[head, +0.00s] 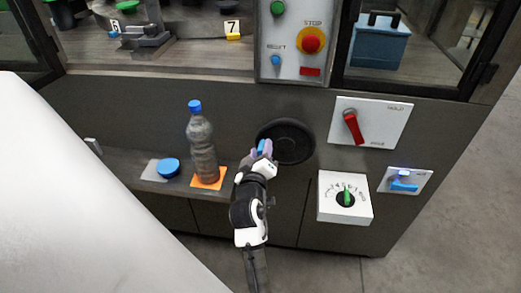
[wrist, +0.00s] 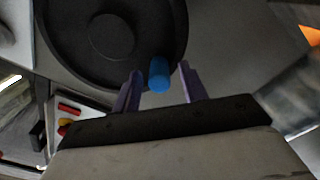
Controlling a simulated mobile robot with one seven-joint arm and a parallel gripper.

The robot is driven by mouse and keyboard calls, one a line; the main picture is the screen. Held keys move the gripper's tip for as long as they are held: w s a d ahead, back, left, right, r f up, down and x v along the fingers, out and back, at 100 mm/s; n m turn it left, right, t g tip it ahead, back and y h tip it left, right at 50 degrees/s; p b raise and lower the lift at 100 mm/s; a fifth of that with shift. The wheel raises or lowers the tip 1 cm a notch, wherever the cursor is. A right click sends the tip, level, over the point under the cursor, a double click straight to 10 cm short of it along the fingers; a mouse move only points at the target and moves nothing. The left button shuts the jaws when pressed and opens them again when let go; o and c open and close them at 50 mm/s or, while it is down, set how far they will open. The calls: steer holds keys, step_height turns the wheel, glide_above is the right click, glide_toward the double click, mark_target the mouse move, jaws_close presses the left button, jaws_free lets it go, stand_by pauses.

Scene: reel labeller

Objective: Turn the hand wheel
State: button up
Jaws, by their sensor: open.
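The hand wheel (head: 290,143) is a black round disc on the dark front panel of the machine. In the wrist view the wheel (wrist: 85,40) fills the upper left, with a raised round hub. Its blue handle knob (wrist: 158,74) stands near the rim. My gripper (wrist: 159,90) is open, with one purple finger on each side of the blue knob. I cannot tell whether either finger touches it. In the head view my gripper (head: 264,152) is at the wheel's lower left edge and hides part of the rim.
A bottle with a blue cap (head: 201,148) stands on an orange mat left of my arm, with a blue disc (head: 168,168) farther left. Right of the wheel are a red rotary switch (head: 353,127), a green-pointer dial (head: 346,197) and a blue lever (head: 404,185). A button panel (head: 297,50) is above.

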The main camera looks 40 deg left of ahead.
jaws_close()
stand_by(0.3)
